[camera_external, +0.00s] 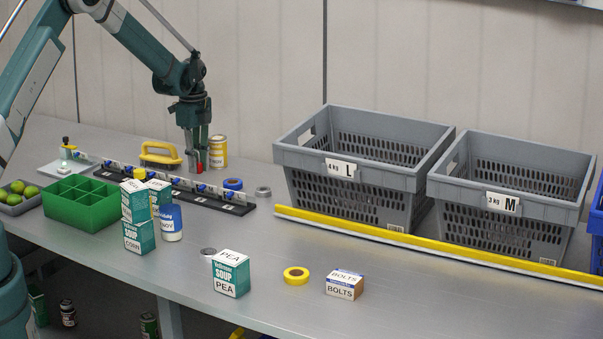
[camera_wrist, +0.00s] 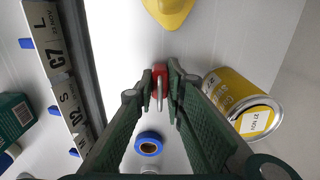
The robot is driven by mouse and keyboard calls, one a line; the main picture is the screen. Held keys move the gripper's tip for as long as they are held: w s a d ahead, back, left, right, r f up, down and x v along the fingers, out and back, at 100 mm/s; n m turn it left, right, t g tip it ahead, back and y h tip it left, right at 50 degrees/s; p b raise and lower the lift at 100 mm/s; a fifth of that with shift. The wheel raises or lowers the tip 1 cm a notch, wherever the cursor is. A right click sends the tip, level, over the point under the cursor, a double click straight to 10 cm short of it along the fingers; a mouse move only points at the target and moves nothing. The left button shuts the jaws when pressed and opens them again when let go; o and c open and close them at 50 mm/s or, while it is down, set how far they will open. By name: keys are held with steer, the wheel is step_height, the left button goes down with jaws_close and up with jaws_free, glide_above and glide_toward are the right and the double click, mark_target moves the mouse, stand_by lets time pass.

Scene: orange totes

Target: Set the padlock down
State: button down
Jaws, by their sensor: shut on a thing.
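The padlock (camera_wrist: 159,74) is red with a metal shackle, and it sits between the fingertips of my gripper (camera_wrist: 162,84) in the wrist view. My gripper is shut on it. In the external view my gripper (camera_external: 196,164) points down near the back of the bench, and a bit of the red padlock (camera_external: 200,168) shows at the fingertips. The padlock is low over the bench, just behind the black rail; I cannot tell whether it touches the bench. The fingers hide part of it.
A yellow can (camera_external: 218,152) stands just right of my gripper, and a yellow-handled brush (camera_external: 160,155) lies to its left. The black label rail (camera_external: 235,207) runs in front. Blue tape (camera_external: 233,184) lies to the right. Grey crates (camera_external: 390,176) stand farther right.

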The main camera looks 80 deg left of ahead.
steer(key=shift+f, duration=0.3)
steer(key=shift+f, duration=0.15)
steer(key=c, duration=2.4)
jaws_free()
steer(key=shift+o, duration=0.2)
step_height(320, 180, up, 12)
steer(key=shift+r, duration=0.15)
steer(key=shift+d, duration=0.1)
